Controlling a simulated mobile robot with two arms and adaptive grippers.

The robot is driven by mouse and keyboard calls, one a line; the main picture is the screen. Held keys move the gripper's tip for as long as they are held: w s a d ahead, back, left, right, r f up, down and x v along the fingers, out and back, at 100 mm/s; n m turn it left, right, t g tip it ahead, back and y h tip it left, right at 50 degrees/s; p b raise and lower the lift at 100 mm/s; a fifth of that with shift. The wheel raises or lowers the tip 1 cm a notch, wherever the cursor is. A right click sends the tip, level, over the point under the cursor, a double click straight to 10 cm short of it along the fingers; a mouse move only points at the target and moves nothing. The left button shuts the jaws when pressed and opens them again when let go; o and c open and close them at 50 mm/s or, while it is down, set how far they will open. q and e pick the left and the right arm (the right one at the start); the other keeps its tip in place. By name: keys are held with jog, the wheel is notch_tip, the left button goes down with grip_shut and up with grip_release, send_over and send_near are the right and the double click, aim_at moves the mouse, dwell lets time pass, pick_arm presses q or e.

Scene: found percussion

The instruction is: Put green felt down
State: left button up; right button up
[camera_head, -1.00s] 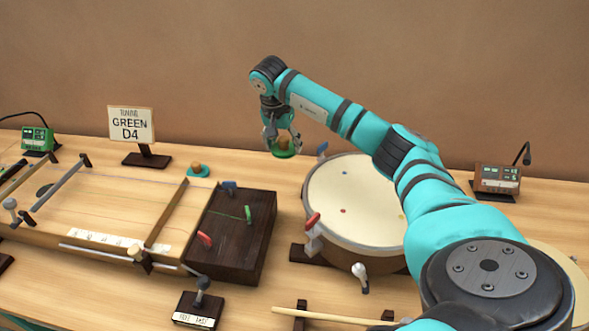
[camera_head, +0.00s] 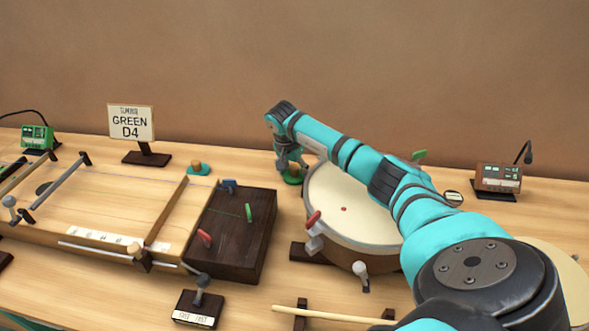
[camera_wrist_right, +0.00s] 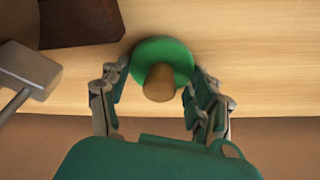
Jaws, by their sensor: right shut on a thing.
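The green felt (camera_head: 293,180) is a round green disc with a wooden knob on top. It is at the back of the table, just left of the drum. My right gripper (camera_head: 289,164) is shut on it from above. In the right wrist view the green disc (camera_wrist_right: 178,52) and its brown knob (camera_wrist_right: 159,83) sit between the two fingers (camera_wrist_right: 153,92). The disc is at or very near the tabletop; I cannot tell whether it touches. My left gripper is not in view.
The drum (camera_head: 340,190) stands close to the right of the felt. The dark block of the string instrument (camera_head: 235,240) is to its left. A teal felt with a knob (camera_head: 198,170) lies behind that instrument. A sign reading GREEN D4 (camera_head: 131,124) stands at the back left.

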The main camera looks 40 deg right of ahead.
aim_at(289, 181)
jog(key=o, duration=1.1)
jog(key=v, duration=1.2)
jog(key=shift+a+r, duration=0.1)
jog(key=shift+r, duration=0.05)
